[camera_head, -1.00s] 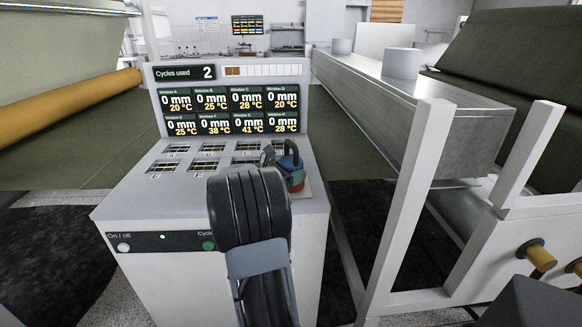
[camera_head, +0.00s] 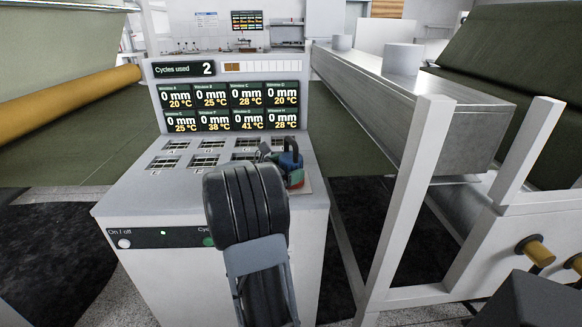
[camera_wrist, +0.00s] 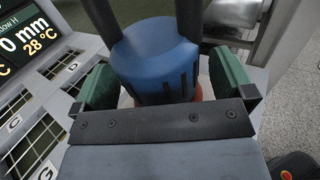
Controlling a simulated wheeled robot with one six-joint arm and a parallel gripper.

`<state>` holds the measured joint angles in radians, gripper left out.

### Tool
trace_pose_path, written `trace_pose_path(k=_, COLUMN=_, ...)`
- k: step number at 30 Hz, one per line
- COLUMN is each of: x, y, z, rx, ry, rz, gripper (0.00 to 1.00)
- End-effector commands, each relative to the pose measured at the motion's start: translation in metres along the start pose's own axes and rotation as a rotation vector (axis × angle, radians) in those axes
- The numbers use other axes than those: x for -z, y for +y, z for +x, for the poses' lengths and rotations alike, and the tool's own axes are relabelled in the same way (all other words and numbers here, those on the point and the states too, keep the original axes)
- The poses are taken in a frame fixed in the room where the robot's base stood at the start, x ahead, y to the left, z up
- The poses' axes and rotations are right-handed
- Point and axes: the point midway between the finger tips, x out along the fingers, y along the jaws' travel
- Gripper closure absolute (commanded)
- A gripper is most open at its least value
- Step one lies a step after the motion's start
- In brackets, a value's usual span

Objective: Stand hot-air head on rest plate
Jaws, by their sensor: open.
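The hot-air head, a blue slotted cylinder (camera_wrist: 155,55), stands between the two green pads of my gripper (camera_wrist: 157,88) in the wrist view. My gripper is open, with a pad at each side of the head. A gap shows on the right; contact on the left is hard to tell. Some red shows under the head. In the head view the blue head (camera_head: 290,160) is at the console's right edge, partly hidden by my gripper (camera_head: 283,168) and my black arm. The reddish rest plate (camera_head: 305,187) lies there on the console top, mostly covered. The head looks upright.
The white console (camera_head: 150,200) has several grilled windows (camera_head: 205,161) left of the head and a display panel (camera_head: 228,108) behind them. A white frame post (camera_head: 408,190) and a long metal beam (camera_head: 440,110) stand to the right.

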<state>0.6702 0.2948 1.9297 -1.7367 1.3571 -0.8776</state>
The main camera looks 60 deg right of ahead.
Motion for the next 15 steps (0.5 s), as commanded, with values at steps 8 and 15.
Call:
trace_pose_path(k=8, x=-0.001, y=0.001, z=-0.056, rx=-0.005, ry=-0.001, rz=-0.001, gripper=0.0)
trace_pose_path(k=15, x=0.0, y=0.001, z=-0.091, rx=-0.003, ry=-0.001, rz=-0.001, gripper=0.0)
